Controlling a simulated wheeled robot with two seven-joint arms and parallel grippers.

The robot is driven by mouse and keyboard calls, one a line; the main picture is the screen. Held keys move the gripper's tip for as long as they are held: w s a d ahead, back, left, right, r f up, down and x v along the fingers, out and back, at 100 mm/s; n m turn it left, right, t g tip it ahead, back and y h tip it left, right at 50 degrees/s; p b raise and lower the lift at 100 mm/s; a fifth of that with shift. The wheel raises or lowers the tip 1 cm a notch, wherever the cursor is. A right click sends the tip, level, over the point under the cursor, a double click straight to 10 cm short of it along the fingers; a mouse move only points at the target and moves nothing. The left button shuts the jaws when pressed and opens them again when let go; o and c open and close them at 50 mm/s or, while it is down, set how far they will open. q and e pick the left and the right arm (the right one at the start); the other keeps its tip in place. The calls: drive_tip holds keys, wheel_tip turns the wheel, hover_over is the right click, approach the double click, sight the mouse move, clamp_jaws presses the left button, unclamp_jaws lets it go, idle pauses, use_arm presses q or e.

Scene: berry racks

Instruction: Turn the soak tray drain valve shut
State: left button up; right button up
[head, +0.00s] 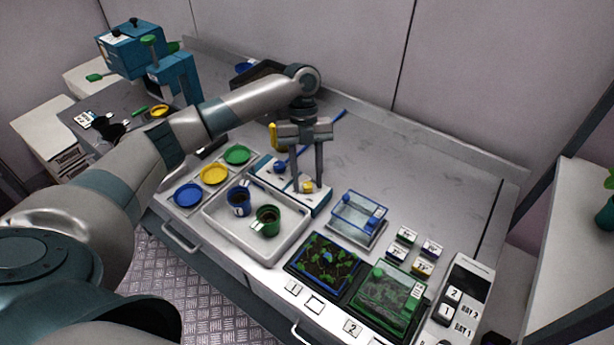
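The white soak tray (296,243) sits at the counter's front edge, with a blue pot (238,197) and a green pot (267,218) in it. My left gripper (308,188) points down over the block's right end. Its two fingers are apart, one on each side of the yellow knob, with a gap showing. My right gripper is not in view.
Blue, yellow and green lids (214,174) lie left of the tray. A clear blue-edged box (358,216), planted trays (325,260), small labelled boxes (407,235) and a label panel (463,290) are on the right. A teal machine (135,50) stands back left. The counter's back right is clear.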

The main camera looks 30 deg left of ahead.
use_arm(q)
drive_tip(key=shift+r, duration=0.1)
idle(0.3)
drive_tip(key=shift+w+a+r+b, duration=0.25)
drive_tip(key=shift+r+b, duration=0.1)
drive_tip(key=shift+r, duration=0.25)
drive_tip(key=b+v, duration=0.2)
drive_tip(key=v, duration=1.4)
drive_tip(key=shift+s+f, duration=0.1)
